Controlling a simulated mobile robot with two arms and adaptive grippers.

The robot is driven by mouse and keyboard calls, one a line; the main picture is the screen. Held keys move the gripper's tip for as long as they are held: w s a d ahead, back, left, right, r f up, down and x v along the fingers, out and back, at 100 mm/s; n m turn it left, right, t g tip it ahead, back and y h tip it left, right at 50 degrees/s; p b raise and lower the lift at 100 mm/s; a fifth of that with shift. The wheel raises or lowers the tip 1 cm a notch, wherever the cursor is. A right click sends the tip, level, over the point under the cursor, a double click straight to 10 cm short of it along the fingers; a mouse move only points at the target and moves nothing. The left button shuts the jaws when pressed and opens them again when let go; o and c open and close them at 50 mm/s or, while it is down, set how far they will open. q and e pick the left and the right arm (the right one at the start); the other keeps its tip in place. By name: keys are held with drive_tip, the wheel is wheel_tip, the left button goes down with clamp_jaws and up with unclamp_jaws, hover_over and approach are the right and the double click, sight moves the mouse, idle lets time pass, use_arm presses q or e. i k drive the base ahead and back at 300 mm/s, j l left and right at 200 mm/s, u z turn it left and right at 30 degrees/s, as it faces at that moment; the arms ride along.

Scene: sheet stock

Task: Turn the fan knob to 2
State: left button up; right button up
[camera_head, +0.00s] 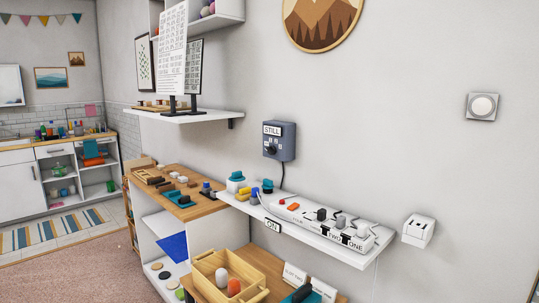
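No knob in the head view carries a readable "fan" label. A dark blue-grey wall box (281,141) has a white plate reading "STILL" and a small dark knob (270,149) on its front. The knob's pointing direction and any numbers around it are too small to read. A cable runs down from this box. A round white dial or button on a square plate (482,106) is on the wall at the upper right. Neither of my grippers shows in this view.
Below the wall box, a white shelf (364,262) holds a white "TWOTONE" unit and small coloured pieces. A white outlet-like box (418,230) juts from the wall. A wooden tray (204,262) stands low in front. Open carpet (75,265) lies at the left.

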sight(272, 150)
drive_tip(key=i+j+z, duration=0.45)
drive_tip(key=i+j, duration=0.3)
drive_tip(key=i, duration=0.1)
